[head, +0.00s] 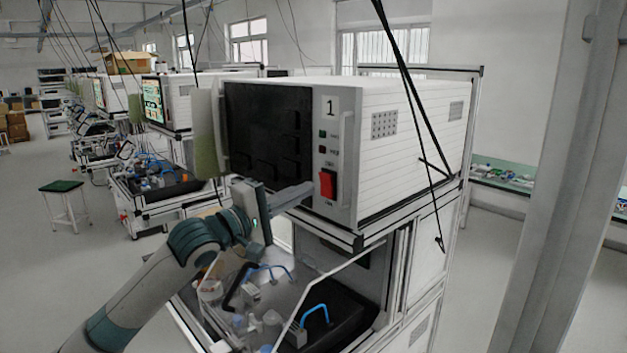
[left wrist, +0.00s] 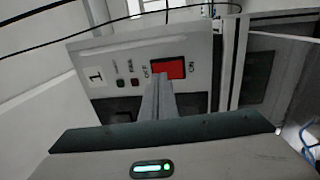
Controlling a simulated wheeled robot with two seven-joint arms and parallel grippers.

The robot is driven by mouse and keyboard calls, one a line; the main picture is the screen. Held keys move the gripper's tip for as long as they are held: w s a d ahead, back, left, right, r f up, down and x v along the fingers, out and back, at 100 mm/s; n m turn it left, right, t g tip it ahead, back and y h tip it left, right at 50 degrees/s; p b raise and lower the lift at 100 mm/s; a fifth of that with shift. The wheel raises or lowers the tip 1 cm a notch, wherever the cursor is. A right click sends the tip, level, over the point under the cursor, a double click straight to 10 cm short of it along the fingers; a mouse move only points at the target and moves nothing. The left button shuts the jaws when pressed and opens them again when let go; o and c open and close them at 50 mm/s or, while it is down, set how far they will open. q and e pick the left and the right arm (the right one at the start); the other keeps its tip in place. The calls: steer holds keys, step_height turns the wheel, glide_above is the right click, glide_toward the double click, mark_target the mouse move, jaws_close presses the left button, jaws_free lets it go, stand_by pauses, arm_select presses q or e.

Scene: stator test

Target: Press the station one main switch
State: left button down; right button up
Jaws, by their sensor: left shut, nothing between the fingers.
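The station one main switch is a red rocker (head: 327,184) low on the right side of the front panel of the white tester marked 1 (head: 400,150). In the left wrist view the red switch (left wrist: 169,69) sits just beyond the fingertips, between the OFF and ON marks. My left gripper (head: 308,190) is shut and empty, its fingers pointing right toward the switch. In the head view a small gap shows between the tips and the switch; in the left wrist view the tips (left wrist: 158,80) overlap its lower edge, so contact is unclear. My right gripper is not in view.
Two small buttons (head: 323,141) sit above the switch. A vertical handle (head: 347,160) stands just right of it. Below the tester is a bench with a clear tilted cover and blue handles (head: 315,313). Black cables hang in front of the tester's side. A grey post stands at far right.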

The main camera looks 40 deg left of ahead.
mark_target(325, 180)
arm_select(q)
steer(key=w, duration=0.1)
steer(key=w+p, duration=0.1)
steer(key=w, duration=0.1)
steer(key=shift+d+r, duration=0.1)
steer(key=shift+r, duration=0.2)
steer(key=shift+w+f, duration=0.1)
steer(key=shift+w, duration=0.25)
